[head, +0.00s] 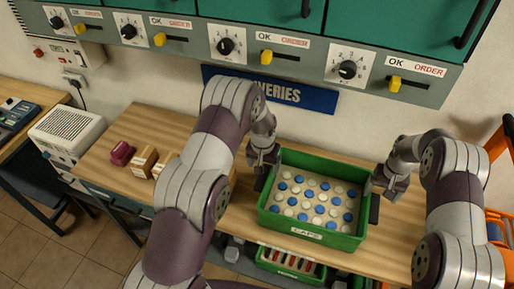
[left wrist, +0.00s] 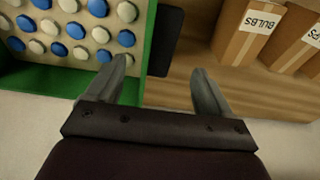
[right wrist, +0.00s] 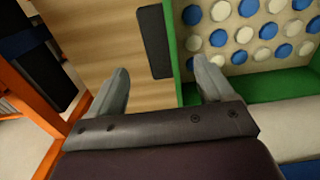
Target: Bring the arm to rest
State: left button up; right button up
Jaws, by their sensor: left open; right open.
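My left gripper (head: 264,157) is open and empty at the left side of the green crate labelled CAPS (head: 312,236). In the left wrist view its fingers (left wrist: 158,68) are apart, one near the crate's green wall and one over the wooden bench top, with a dark side handle (left wrist: 165,42) beyond them. My right gripper (head: 390,186) is open and empty at the crate's right side. In the right wrist view its fingers (right wrist: 160,67) are apart, with the other dark handle (right wrist: 154,42) beyond them. I cannot tell whether any finger touches the crate.
The crate stands on the wooden bench (head: 402,228) and holds many blue and white caps. Small cardboard boxes (head: 144,161) and a dark red item (head: 122,153) stand left. A lower green bin (head: 289,262) sits below the front edge. Teal cabinets (head: 401,32) overhang the back. An orange frame (head: 500,215) stands right.

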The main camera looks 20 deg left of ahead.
send_over(371, 220)
jog(key=shift+w+f+g, duration=0.1)
jog(key=shift+f+g, duration=0.3)
jog(key=shift+f, duration=0.35)
pick_arm(q)
jog(key=s+r+b, duration=0.2)
jog(key=s+b, duration=0.4)
jog(key=s, duration=0.6)
jog(key=s+r+b, duration=0.3)
jog(key=s+b, duration=0.3)
jog(key=s, duration=0.7)
jog(key=shift+d+b, duration=0.25)
jog(key=shift+b, duration=0.1)
pick_arm(e)
jog(key=s+r+t, duration=0.1)
jog(key=s+r, duration=0.2)
jog(key=s, duration=0.7)
jog(key=s+r+t, duration=0.1)
jog(key=s+r, duration=0.2)
jog(key=s, duration=0.8)
jog(key=shift+s+a+r, duration=0.15)
jog(key=shift+a, duration=0.05)
pick_arm(q)
jog(key=shift+s, duration=0.1)
pick_arm(e)
jog(key=shift+s, duration=0.1)
